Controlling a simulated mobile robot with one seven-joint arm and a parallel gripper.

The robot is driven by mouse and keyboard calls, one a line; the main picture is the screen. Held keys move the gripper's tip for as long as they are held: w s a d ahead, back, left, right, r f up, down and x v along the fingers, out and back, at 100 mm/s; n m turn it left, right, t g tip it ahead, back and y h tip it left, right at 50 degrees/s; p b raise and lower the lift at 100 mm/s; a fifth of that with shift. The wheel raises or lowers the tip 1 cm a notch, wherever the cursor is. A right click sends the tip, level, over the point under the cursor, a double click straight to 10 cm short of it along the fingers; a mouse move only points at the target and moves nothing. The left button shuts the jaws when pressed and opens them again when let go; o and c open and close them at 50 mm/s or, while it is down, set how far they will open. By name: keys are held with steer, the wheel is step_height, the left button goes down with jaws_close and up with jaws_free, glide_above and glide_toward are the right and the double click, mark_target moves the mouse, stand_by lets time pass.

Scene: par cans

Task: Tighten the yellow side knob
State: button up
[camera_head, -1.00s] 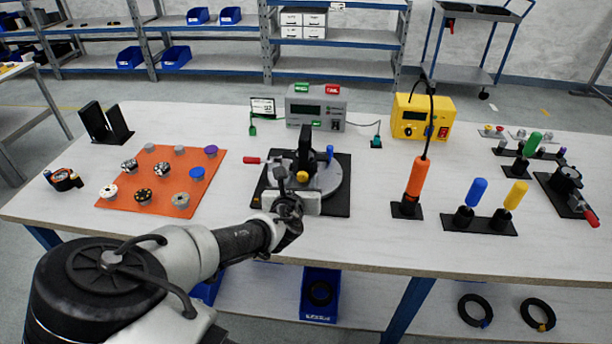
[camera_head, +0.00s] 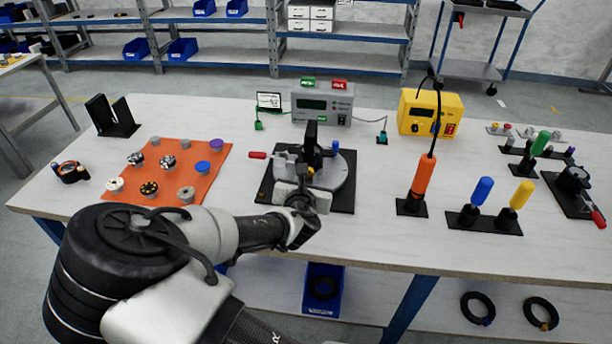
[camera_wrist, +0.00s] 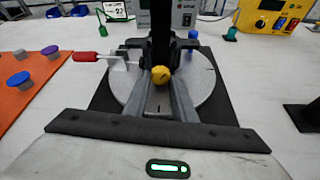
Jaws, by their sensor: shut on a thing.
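The yellow side knob (camera_wrist: 161,75) is a small round ball on the near side of the fixture, in the middle of the wrist view. The fixture has a grey round plate (camera_wrist: 205,95) on a black base (camera_head: 343,204), with a black upright post (camera_wrist: 162,35) behind the knob. My gripper (camera_wrist: 161,82) reaches in from the near side, with its two fingers on either side of the knob, shut on it. In the head view my wrist hides most of the knob and the fingertips.
A red-tipped lever (camera_wrist: 88,57) sticks out to the left of the fixture, and a blue knob (camera_wrist: 194,38) stands at its back right. An orange mat (camera_head: 205,185) with several knobs lies left. An orange screwdriver (camera_head: 421,175) stands right. A grey meter (camera_head: 323,104) is behind.

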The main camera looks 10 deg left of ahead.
steer(key=shift+d+m+y, duration=0.1)
steer(key=shift+m+y, duration=0.4)
steer(key=shift+m, duration=0.3)
steer(key=o, duration=1.1)
steer(key=p+v, duration=0.8)
steer(key=v, duration=0.9)
steer(key=shift+s+d, duration=0.15)
